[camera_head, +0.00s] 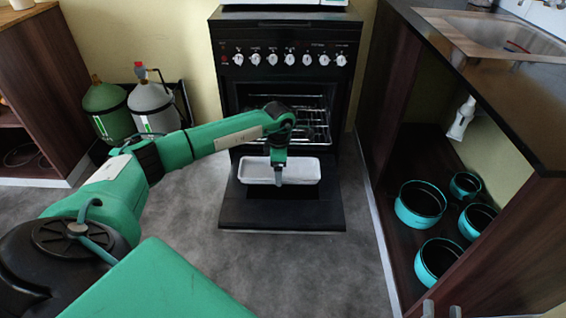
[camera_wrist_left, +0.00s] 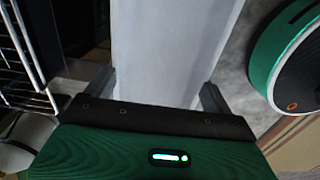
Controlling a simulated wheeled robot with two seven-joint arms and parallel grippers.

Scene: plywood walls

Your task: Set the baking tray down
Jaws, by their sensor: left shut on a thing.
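The white rectangular baking tray (camera_head: 305,172) is over the lowered oven door (camera_head: 240,208) in the head view. I cannot tell whether it touches the door. My left gripper (camera_head: 278,182) comes down from above onto the tray and is shut on it. In the left wrist view the tray (camera_wrist_left: 170,45) fills the space between the fingers, and its far parts run out of the picture. My right gripper (camera_head: 441,310) shows only its two fingertips at the bottom edge, apart with nothing between them.
The black oven (camera_head: 225,65) stands open behind the tray, with wire racks (camera_head: 310,115) inside. Several teal-rimmed pots (camera_head: 420,203) stand in the open cabinet (camera_head: 400,250) at right. Two gas bottles (camera_head: 152,108) stand at left. The grey floor (camera_head: 310,265) before the door is clear.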

